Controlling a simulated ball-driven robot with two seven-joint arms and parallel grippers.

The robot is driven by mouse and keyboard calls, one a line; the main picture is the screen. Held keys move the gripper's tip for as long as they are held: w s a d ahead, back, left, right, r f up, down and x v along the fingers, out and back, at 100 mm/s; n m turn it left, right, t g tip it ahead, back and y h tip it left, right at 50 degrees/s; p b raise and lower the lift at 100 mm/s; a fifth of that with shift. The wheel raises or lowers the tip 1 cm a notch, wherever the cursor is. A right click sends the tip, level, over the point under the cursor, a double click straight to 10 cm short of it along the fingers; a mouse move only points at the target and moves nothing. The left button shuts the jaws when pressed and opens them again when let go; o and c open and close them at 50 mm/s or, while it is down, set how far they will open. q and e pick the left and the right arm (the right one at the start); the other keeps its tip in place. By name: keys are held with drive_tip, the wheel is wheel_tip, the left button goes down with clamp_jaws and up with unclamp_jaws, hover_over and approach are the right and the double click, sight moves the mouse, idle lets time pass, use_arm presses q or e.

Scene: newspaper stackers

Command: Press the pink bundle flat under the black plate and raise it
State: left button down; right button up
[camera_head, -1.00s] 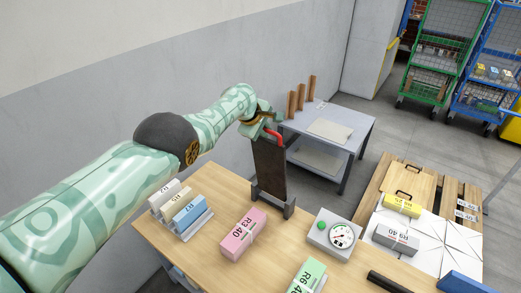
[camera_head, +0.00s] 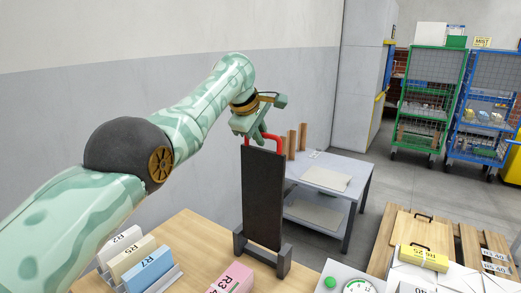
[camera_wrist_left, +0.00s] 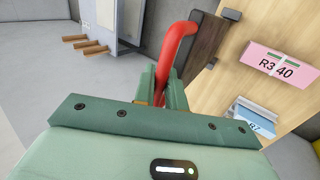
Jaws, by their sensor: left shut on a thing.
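The black plate (camera_head: 262,195) is upright at its dark stand (camera_head: 282,262) on the wooden table, its lower end still between the stand's uprights. Its red handle (camera_head: 276,142) is on top. My left gripper (camera_head: 256,133) is shut on the handle; the wrist view shows the handle (camera_wrist_left: 172,55) between the fingers and the dark plate (camera_wrist_left: 208,38) beyond. The pink bundle (camera_head: 236,280), marked R3 40, lies on the table right of the front of the rack and is cut off below. It shows whole in the wrist view (camera_wrist_left: 282,66), apart from the plate. My right gripper is out of view.
White, cream and blue bundles (camera_head: 149,268) stand in a rack at the table's left. A dial gauge (camera_head: 357,287) with a green button sits at the lower right. A grey side table (camera_head: 345,168) stands behind, and a yellow bundle (camera_head: 424,258) lies at the right.

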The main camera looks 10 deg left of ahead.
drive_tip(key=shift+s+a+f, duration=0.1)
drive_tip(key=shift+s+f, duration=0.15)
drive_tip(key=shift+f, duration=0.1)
use_arm(q)
drive_tip(key=c, duration=1.6)
unclamp_jaws()
